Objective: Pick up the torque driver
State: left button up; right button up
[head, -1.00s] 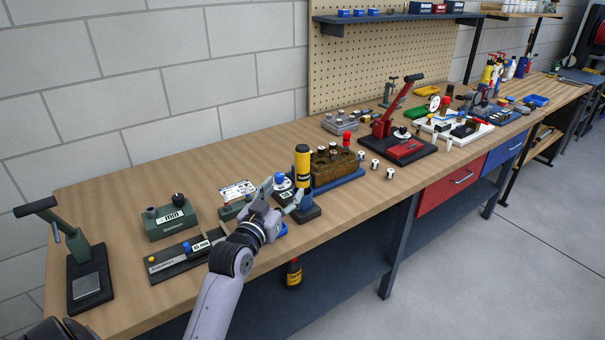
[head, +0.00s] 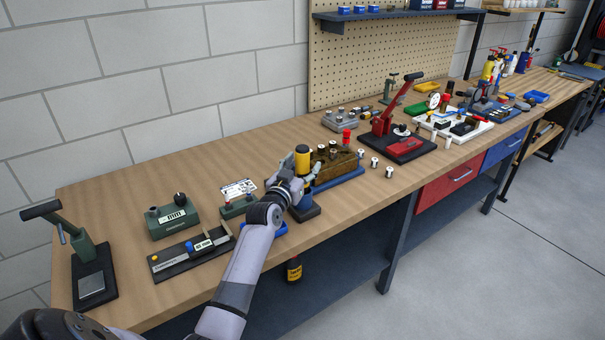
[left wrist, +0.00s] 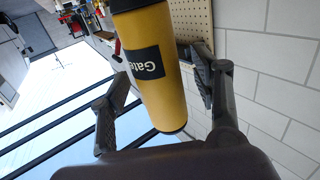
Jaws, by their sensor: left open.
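The torque driver (head: 303,160), with a yellow handle and dark ends, stands upright in a dark block (head: 304,208) near the bench's front edge. Its yellow barrel with a black label (left wrist: 150,68) fills the middle of the left wrist view. My left gripper (head: 302,174) is open, with one finger on each side of the handle. In the left wrist view the left gripper (left wrist: 157,92) shows a gap beside the left finger; contact at the right finger is unclear. The driver's lower part is partly hidden by my gripper. My right gripper is not in view.
A brown block with several fittings (head: 335,162) stands close right of the driver on a blue base. A green device (head: 173,219) and a dark gauge plate (head: 190,255) lie to the left. A red press (head: 402,145) stands farther right. Bare bench lies behind.

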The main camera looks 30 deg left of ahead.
pick_arm(q)
jog(key=shift+w+a, duration=0.1)
jog(key=shift+w, duration=0.1)
jog(key=shift+c, duration=0.4)
grip_shut()
jog(key=shift+r, duration=0.15)
